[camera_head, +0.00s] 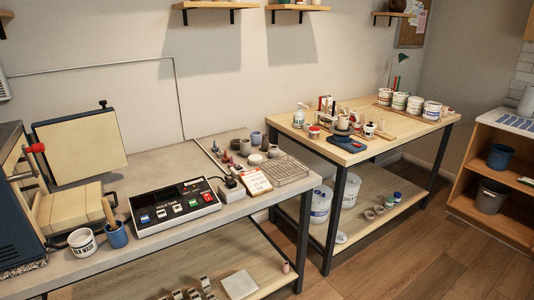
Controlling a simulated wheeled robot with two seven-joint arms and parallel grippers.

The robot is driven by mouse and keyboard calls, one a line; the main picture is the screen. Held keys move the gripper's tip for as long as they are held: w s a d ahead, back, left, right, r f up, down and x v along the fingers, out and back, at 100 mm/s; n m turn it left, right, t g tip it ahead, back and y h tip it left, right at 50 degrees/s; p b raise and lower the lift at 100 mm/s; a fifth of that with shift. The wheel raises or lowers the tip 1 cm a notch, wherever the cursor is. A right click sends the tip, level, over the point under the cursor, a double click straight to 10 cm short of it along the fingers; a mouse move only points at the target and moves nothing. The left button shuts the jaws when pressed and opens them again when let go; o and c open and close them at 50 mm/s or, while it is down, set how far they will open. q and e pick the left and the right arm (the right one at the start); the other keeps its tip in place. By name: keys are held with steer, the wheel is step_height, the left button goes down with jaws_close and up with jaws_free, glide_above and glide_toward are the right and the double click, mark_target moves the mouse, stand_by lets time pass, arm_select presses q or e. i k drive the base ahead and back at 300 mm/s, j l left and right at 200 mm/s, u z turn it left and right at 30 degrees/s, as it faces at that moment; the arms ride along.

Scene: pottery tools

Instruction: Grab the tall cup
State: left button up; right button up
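Several small cups stand in a cluster at the back of the near grey table. Among them are a blue-grey cup (256,138), a light grey cup (245,147) and a dark cup (235,144). They are small in the picture, and I cannot tell which one is the tall cup. A blue mug (117,236) with a wooden-handled tool in it stands at the table's front left, beside a white lettered tub (82,243). Neither of my grippers is in view.
A wooden table (360,152) with tubs stands behind right. Open floor (420,250) lies at front right.

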mark_target(245, 146)
steer(key=i+l, duration=0.35)
steer(key=i, duration=0.25)
steer(key=i+l, duration=0.35)
steer(key=i, duration=0.2)
steer(key=i+l+u, duration=0.1)
steer(key=i+l, duration=0.25)
steer(key=i, duration=0.25)
steer(key=i+l, duration=0.4)
steer(key=i, duration=0.2)
